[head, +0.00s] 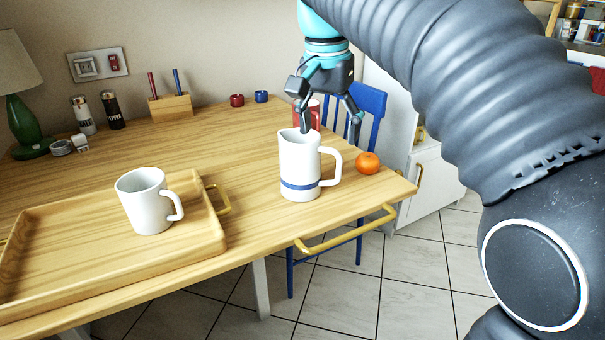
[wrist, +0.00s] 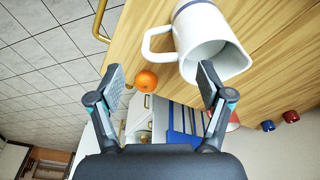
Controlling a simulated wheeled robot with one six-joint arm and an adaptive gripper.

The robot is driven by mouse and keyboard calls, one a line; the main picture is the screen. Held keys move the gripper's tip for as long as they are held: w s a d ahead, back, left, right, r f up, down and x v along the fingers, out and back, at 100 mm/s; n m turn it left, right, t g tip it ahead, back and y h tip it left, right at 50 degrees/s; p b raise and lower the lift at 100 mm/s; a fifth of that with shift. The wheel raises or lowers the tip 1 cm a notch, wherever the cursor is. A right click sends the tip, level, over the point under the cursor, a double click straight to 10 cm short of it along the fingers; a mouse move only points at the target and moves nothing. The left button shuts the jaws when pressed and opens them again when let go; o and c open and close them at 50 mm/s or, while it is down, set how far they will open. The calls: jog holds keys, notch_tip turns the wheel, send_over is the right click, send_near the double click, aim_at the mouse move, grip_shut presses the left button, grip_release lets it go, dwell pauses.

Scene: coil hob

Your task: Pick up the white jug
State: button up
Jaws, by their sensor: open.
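The white jug (head: 300,168) stands upright on the wooden table, with a blue band near its base and its handle to the right. It also shows in the wrist view (wrist: 190,28), mouth towards me. My gripper (head: 330,124) is open and empty, above and behind the jug in the head view. One finger overlaps the jug's rim there; I cannot tell whether it touches. In the wrist view my gripper (wrist: 160,72) has its right finger across the jug's mouth and its left finger clear of the jug, beyond the handle.
An orange (head: 367,163) lies right of the jug. A red object (head: 314,104) is partly hidden behind it. A wooden tray (head: 70,262) with a white mug (head: 146,203) is at the left. A blue chair (head: 369,103) stands behind the table. A yellow rail (head: 345,231) runs along the table's edge.

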aim_at(330, 149)
jog(key=shift+w+d+f+b, duration=0.1)
jog(key=shift+f+b, duration=0.1)
jog(key=shift+f, duration=0.7)
jog(key=shift+w+d+f+b, duration=0.1)
jog(key=shift+w+f+b, duration=0.05)
jog(key=shift+f, duration=0.75)
jog(key=shift+w+d+f+b, duration=0.1)
jog(key=shift+f+b, duration=0.1)
jog(key=shift+f, duration=0.7)
grip_shut()
jog(key=shift+r, duration=0.2)
jog(key=shift+r+p, duration=0.5)
jog(key=shift+r, duration=1.25)
jog(key=shift+d+r, duration=0.15)
jog(key=shift+r, duration=0.15)
jog(key=d+r+p, duration=0.1)
jog(key=d+r, duration=0.5)
jog(key=d, duration=0.5)
jog(key=shift+r, duration=0.3)
jog(key=shift+w, duration=0.1)
